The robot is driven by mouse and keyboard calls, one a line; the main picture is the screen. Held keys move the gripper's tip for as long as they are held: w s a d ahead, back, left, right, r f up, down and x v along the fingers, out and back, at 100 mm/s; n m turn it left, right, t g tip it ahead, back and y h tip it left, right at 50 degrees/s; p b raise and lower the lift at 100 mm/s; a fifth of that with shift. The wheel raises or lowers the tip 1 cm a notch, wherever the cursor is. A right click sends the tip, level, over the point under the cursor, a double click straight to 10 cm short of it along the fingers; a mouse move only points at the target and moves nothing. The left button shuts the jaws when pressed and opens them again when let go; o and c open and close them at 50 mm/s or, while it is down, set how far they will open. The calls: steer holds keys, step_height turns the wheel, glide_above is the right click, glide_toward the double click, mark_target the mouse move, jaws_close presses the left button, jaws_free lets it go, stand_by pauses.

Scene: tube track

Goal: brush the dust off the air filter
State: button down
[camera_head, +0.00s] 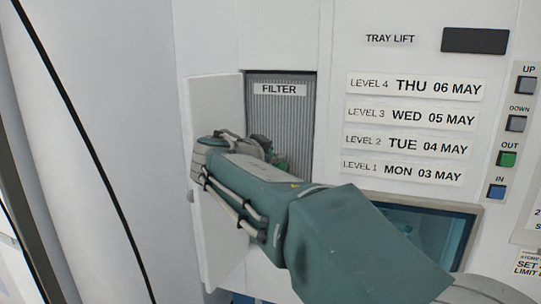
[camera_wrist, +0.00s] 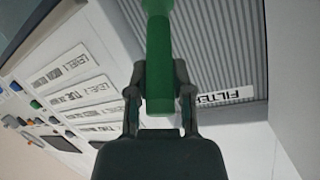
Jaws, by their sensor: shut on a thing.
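The air filter (camera_head: 297,112) is a grey ribbed panel labelled FILTER, set in a recess in the white machine front. It fills the upper right of the wrist view (camera_wrist: 221,52). My gripper (camera_wrist: 161,92) is shut on the green handle of a brush (camera_wrist: 159,55), in front of the filter. The brush's far end runs out of the top of the wrist view, so I cannot tell whether its bristles touch the filter. In the head view my gripper (camera_head: 268,150) is mostly hidden behind my arm, and the filter's lower part is covered too.
A white door (camera_head: 215,110) stands open left of the filter recess. To the right are level labels (camera_head: 410,115), a dark display (camera_head: 474,40), and several buttons (camera_head: 508,158). A tray window (camera_head: 440,232) lies below the labels, partly behind my arm.

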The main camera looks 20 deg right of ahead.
steer(key=s+d, duration=0.1)
steer(key=s+d+f, duration=0.1)
steer(key=d, duration=0.1)
steer(key=shift+d+f, duration=0.1)
stand_by(0.7)
steer(key=shift+w+a, duration=0.5)
steer(key=shift+a, duration=0.3)
steer(key=shift+w+a, duration=0.5)
steer(key=shift+a, duration=0.25)
steer(key=shift+s+d, duration=0.55)
steer(key=shift+d, duration=0.25)
steer(key=shift+s+d, duration=0.5)
steer(key=shift+d, duration=0.25)
steer(key=shift+w+a, duration=0.1)
